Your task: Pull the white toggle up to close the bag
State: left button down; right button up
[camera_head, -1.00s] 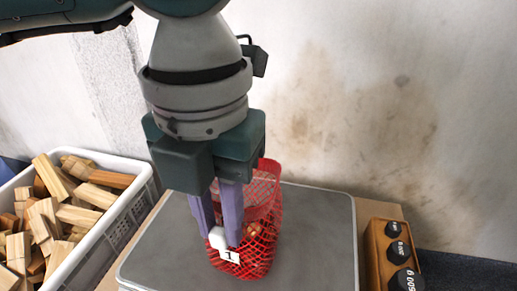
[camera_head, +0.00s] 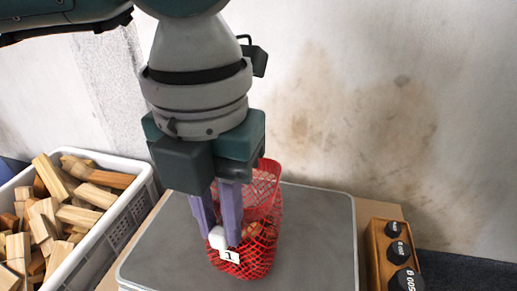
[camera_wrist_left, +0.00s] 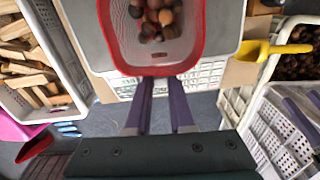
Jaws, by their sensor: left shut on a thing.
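A red mesh bag (camera_head: 264,215) stands upright and open on a grey-topped platform (camera_head: 310,225). It bears a white tag marked 1 (camera_head: 229,257) at its front. The wrist view looks down into the red-rimmed bag (camera_wrist_left: 196,52), with chestnuts (camera_wrist_left: 155,20) at its bottom. My left gripper (camera_head: 221,240) points down at the near side of the bag. Its purple fingers are shut on the white toggle (camera_head: 216,237), just above the tag. My right gripper is not in view.
A white crate (camera_head: 118,222) of wood blocks stands left of the platform. A wooden holder with black weights (camera_head: 398,252) stands at the right. The platform's right part is clear.

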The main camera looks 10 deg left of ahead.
aim_at(220, 228)
pick_arm(q)
notch_tip(220, 228, up, 5)
jog(key=p, duration=0.4)
jog(key=shift+r, duration=0.1)
jog(key=c, duration=0.7)
grip_release()
notch_tip(220, 228, up, 10)
jog(key=p, duration=0.4)
